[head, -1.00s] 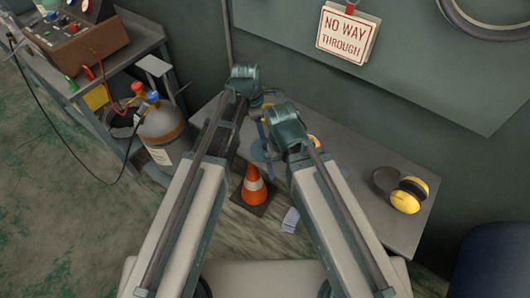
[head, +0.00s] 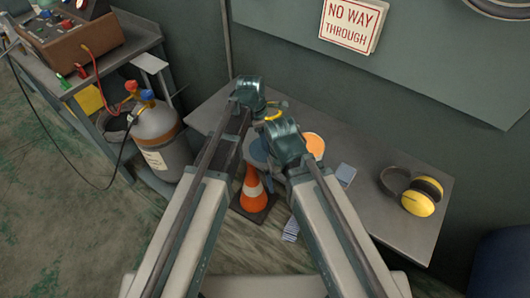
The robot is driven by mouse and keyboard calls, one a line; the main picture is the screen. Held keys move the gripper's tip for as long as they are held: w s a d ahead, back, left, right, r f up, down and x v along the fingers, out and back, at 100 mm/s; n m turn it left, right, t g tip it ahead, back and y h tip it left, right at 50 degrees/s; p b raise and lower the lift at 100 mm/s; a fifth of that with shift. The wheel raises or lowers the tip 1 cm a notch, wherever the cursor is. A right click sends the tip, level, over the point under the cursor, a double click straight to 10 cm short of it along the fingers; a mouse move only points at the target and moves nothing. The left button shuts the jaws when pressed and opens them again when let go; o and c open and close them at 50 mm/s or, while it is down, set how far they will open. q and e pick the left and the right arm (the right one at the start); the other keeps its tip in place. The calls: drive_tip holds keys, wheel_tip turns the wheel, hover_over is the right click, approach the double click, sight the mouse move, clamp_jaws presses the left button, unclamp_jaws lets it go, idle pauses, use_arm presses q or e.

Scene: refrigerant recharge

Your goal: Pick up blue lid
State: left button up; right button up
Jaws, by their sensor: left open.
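An orange disc (head: 314,145) lies just right of my right wrist. Yellow earmuffs (head: 421,197) rest on the bench (head: 375,215) at right. A traffic cone (head: 254,190) stands between my arms. A gas cylinder (head: 158,137) stands at left. The wall is close behind the bench.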

use_arm(q)
wheel_tip(320, 180, down, 2)
drive_tip(key=shift+d+f+b, duration=0.15)
drive_tip(key=shift+b, duration=0.5)
clamp_jaws()
